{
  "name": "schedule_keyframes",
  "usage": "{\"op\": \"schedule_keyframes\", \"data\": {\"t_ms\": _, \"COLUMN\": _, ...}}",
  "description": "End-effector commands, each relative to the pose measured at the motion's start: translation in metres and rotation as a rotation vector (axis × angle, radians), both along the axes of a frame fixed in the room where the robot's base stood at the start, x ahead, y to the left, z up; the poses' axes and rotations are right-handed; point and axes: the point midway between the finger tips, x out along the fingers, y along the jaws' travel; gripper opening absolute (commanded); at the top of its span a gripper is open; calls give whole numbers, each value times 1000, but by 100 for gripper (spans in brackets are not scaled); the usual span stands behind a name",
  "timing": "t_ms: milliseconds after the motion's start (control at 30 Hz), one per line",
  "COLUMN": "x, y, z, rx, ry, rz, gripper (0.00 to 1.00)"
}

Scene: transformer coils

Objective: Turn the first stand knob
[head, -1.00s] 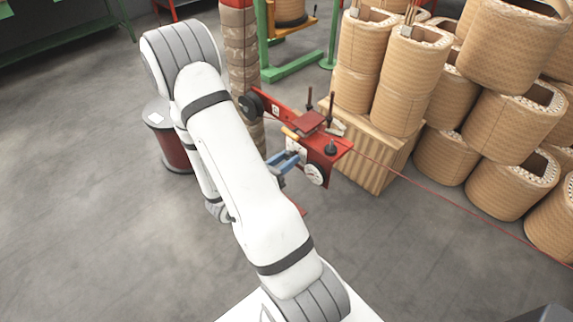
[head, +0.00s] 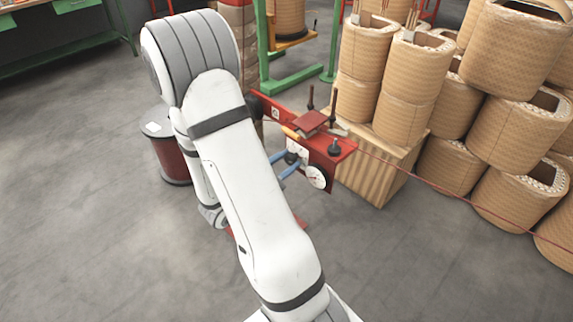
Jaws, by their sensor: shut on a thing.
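The red stand (head: 325,171) stands right of my arm, with a small plate on top, upright dark posts and a white round dial (head: 316,177) on its front face. My gripper (head: 292,162) has blue fingers and reaches the front of the stand from the left. It is shut on a small dark knob (head: 292,156) left of and above the dial. The fingers partly hide this knob. Another black knob (head: 334,147) sits on the stand's top at the right end, clear of the gripper. My white arm hides the stand's left and lower part.
A wooden crate (head: 376,172) with tall wrapped coils stands behind the stand, and more coils (head: 520,185) are stacked at the right. A red wire (head: 430,183) runs right from the stand. A dark red drum (head: 172,160) stands left of my arm. The left floor is clear.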

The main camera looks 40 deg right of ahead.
Motion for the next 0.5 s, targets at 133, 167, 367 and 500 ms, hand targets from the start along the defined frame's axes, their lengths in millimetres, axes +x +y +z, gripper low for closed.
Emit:
{"op": "schedule_keyframes", "data": {"t_ms": 133, "x": -1, "y": 0, "z": -2, "rx": 5, "ry": -7, "rz": -1, "gripper": 8}}
{"op": "schedule_keyframes", "data": {"t_ms": 167, "x": -1, "y": 0, "z": -2, "rx": 4, "ry": -7, "rz": -1, "gripper": 8}}
{"op": "schedule_keyframes", "data": {"t_ms": 367, "x": -1, "y": 0, "z": -1, "rx": 4, "ry": -7, "rz": -1, "gripper": 8}}
{"op": "schedule_keyframes", "data": {"t_ms": 500, "x": -1, "y": 0, "z": -1, "rx": 3, "ry": -7, "rz": -1, "gripper": 36}}
